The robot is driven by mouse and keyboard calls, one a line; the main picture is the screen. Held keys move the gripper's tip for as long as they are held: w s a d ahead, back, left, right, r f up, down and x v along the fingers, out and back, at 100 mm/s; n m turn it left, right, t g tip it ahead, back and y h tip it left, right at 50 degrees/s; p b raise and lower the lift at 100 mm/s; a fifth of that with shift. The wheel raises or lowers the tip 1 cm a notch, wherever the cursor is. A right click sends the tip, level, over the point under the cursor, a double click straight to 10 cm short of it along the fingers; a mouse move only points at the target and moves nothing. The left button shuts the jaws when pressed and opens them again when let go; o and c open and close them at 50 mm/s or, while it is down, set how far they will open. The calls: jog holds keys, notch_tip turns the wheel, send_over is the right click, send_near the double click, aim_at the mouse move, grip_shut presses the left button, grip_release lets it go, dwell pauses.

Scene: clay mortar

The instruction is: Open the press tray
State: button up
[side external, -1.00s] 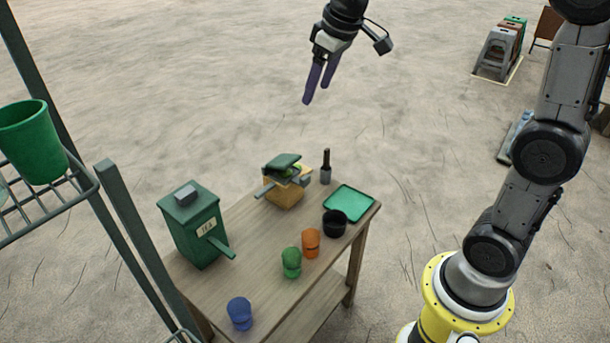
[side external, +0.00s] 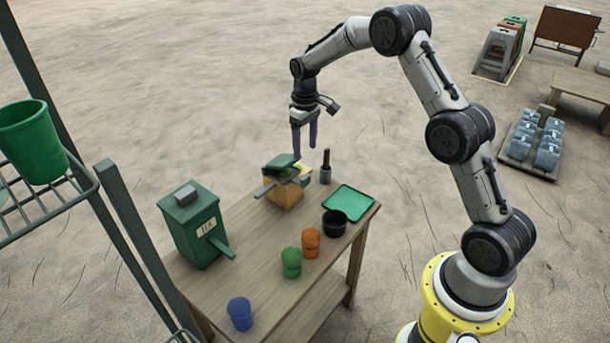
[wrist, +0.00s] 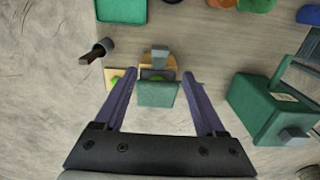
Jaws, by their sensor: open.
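The press (side external: 284,195) is a small wooden box on the table with a green top (side external: 282,162), yellow-green pieces under it and grey parts sticking out at its sides. Which part is the tray is unclear. My gripper (side external: 303,150) is open and empty, pointing down above the press and a little to its right. In the wrist view, the press's green top (wrist: 157,94) and a grey block (wrist: 160,53) lie between the two purple fingers, below them.
A green dispenser box (side external: 190,230) stands left of the press. A dark-handled tool (side external: 326,168), green tray (side external: 349,203), black bowl (side external: 335,222) and orange (side external: 311,243), green (side external: 291,262) and blue (side external: 240,313) cups share the wooden table (side external: 262,275).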

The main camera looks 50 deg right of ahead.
aim_at(305, 177)
notch_tip(305, 177, down, 11)
jog(key=shift+r, duration=0.1)
dwell(0.3)
grip_shut()
dwell(1.4)
